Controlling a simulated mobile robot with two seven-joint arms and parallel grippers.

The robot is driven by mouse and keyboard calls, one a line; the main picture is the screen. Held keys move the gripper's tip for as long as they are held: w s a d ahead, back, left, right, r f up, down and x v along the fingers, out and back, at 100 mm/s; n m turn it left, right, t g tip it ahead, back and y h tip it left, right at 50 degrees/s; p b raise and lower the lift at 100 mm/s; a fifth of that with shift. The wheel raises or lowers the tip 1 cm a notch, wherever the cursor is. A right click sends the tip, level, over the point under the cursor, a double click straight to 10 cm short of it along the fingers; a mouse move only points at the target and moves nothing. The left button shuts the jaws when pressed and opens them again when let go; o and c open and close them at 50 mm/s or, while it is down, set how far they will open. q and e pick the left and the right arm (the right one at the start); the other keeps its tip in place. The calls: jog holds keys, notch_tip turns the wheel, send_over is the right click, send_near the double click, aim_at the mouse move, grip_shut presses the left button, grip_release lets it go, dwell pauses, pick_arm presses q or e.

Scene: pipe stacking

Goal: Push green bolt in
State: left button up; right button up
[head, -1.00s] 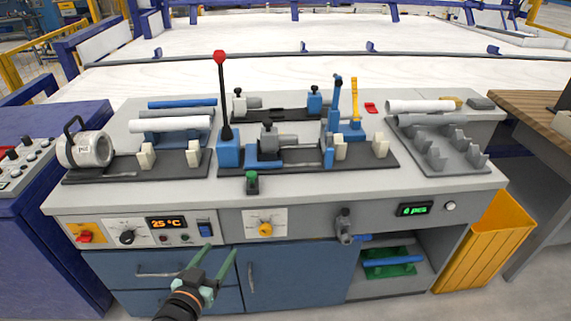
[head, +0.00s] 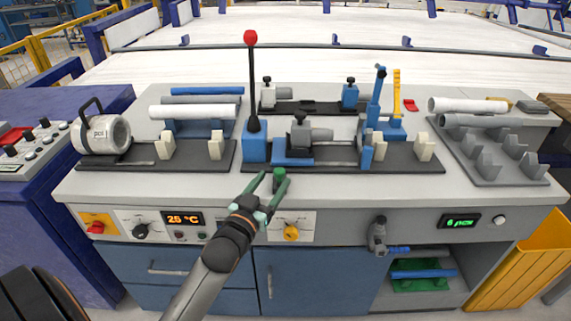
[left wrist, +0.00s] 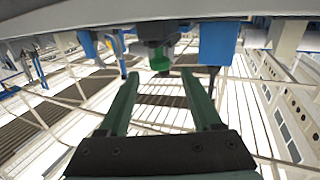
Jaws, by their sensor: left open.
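The green bolt (head: 280,174) sits at the front edge of the black fixture plate on the bench, below the lever with the red knob. My left gripper (head: 273,183) is open and empty at the bench's front edge, its fingertips close around the bolt in the picture. In the left wrist view the green bolt (left wrist: 160,63) lies just beyond the gap between the open fingers (left wrist: 159,78). I cannot tell whether a finger touches it. The bolt's inner end is hidden. My right gripper is not in view.
The red-knobbed lever (head: 252,85) rises behind the bolt. A clamp block (head: 300,135) and a blue upright lever (head: 376,100) stand on the fixture. White pipes (head: 195,112) lie at left, and a grey rack (head: 490,155) stands at right. A yellow knob (head: 291,232) is on the front panel.

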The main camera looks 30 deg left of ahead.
pick_arm(q)
jog(key=w, duration=0.2)
jog(key=w+a, duration=0.1)
jog(key=w, duration=0.5)
jog(key=shift+a+b, duration=0.15)
jog(key=shift+b, duration=0.2)
jog(key=shift+c, duration=0.3)
grip_shut()
dwell(0.6)
